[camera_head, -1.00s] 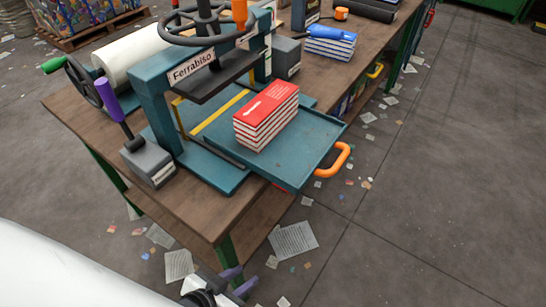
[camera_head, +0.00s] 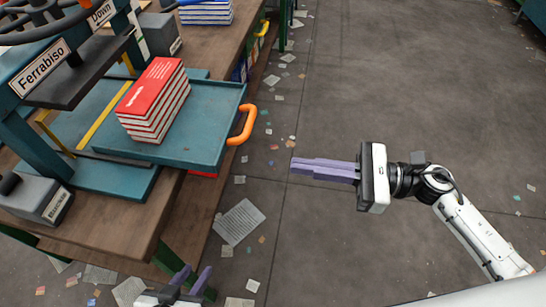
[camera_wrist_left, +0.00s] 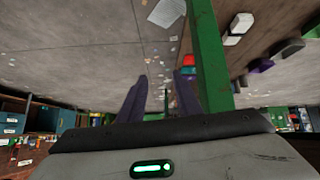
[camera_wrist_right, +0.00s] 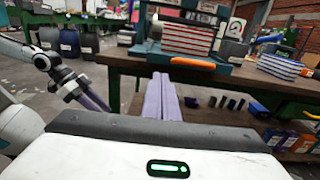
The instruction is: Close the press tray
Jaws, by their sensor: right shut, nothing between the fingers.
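The teal press tray (camera_head: 215,125) is slid out of the press (camera_head: 60,65) labelled Ferrabiso and sticks out past the bench edge. Its orange handle (camera_head: 243,126) is on its outer side. A stack of red-covered books (camera_head: 153,100) sits on the tray. My right gripper (camera_head: 293,168) is shut and empty, to the right of the handle and apart from it, pointing left. In the right wrist view the handle (camera_wrist_right: 193,62) shows ahead of the shut fingers. My left gripper (camera_head: 190,275) is open and empty, low in front of the bench; its parted fingers show in the left wrist view (camera_wrist_left: 158,92).
The wooden bench (camera_head: 135,228) runs along the left on green legs. A grey block (camera_head: 38,200) sits on its near corner. Blue-covered books (camera_head: 206,12) lie further back. The floor on the right is open, with scattered paper (camera_head: 240,222).

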